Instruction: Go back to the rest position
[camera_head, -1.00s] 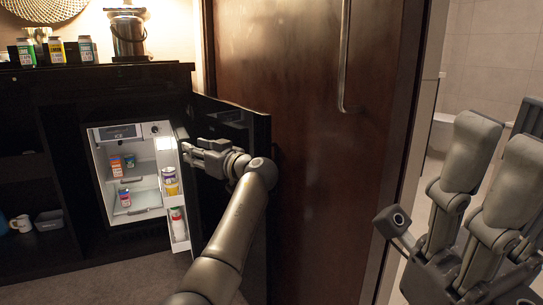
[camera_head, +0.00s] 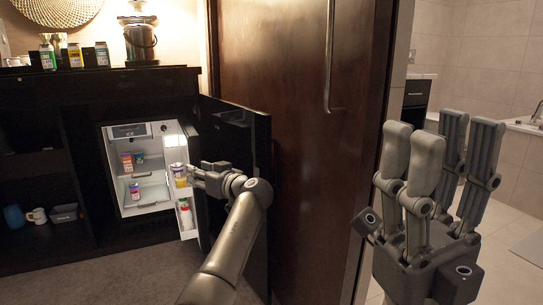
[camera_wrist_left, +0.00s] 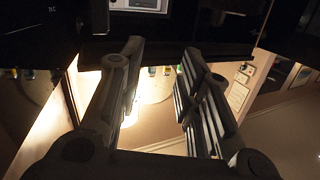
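My left gripper (camera_head: 203,180) is beside the inner side of the open minibar door (camera_head: 232,135). In the left wrist view its two fingers (camera_wrist_left: 158,70) stand apart with nothing between them. In the head view I cannot tell whether it touches the door. My right gripper (camera_head: 432,150) is large at the right, pointing up, with its fingers spread and empty. The minibar (camera_head: 122,165) is open and lit inside.
Small cans (camera_head: 135,190) stand on the minibar shelves, and a bottle (camera_head: 186,214) is in the door rack. A brown door (camera_head: 300,150) stands right of the minibar. Carpet (camera_head: 110,275) is clear in front.

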